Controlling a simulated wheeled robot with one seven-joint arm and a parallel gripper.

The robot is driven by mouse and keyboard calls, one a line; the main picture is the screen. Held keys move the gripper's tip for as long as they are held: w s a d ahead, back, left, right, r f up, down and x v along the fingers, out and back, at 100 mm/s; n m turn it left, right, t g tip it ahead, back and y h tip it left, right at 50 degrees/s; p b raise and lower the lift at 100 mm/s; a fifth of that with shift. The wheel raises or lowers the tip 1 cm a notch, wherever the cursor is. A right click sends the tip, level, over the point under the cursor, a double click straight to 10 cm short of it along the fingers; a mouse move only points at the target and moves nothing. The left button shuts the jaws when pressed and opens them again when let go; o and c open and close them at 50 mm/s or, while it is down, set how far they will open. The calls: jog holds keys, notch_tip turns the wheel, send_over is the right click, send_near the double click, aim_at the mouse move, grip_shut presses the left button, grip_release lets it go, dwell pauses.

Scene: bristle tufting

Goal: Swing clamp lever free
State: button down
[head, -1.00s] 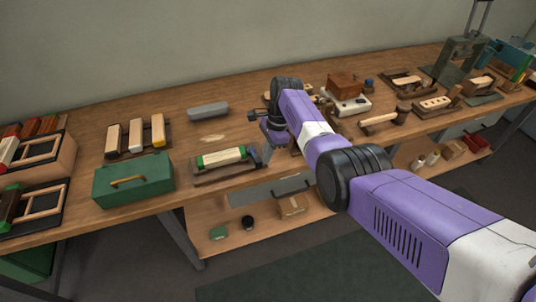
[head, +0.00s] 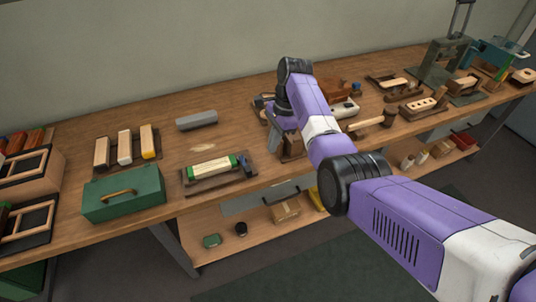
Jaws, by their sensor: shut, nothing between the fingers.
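A wooden fixture (head: 220,181) near the bench's front edge holds a block with green ends and a cream middle (head: 212,167). A small dark blue clamp part (head: 245,163) stands at the fixture's right end. It looks like the clamp with its lever, but it is too small to tell the lever's exact angle. My gripper (head: 275,148) points down just right of the clamp, with a visible gap between them in the picture. It is shut and empty. Its fingertips are small and hard to make out against the wooden items behind.
A green box (head: 123,194) and several brush blocks (head: 126,146) are to the left. A grey block (head: 197,120) lies behind the fixture. Wooden items, a mallet (head: 372,122) and a press (head: 441,60) crowd the right.

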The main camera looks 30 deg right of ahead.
jog(key=shift+v, duration=1.25)
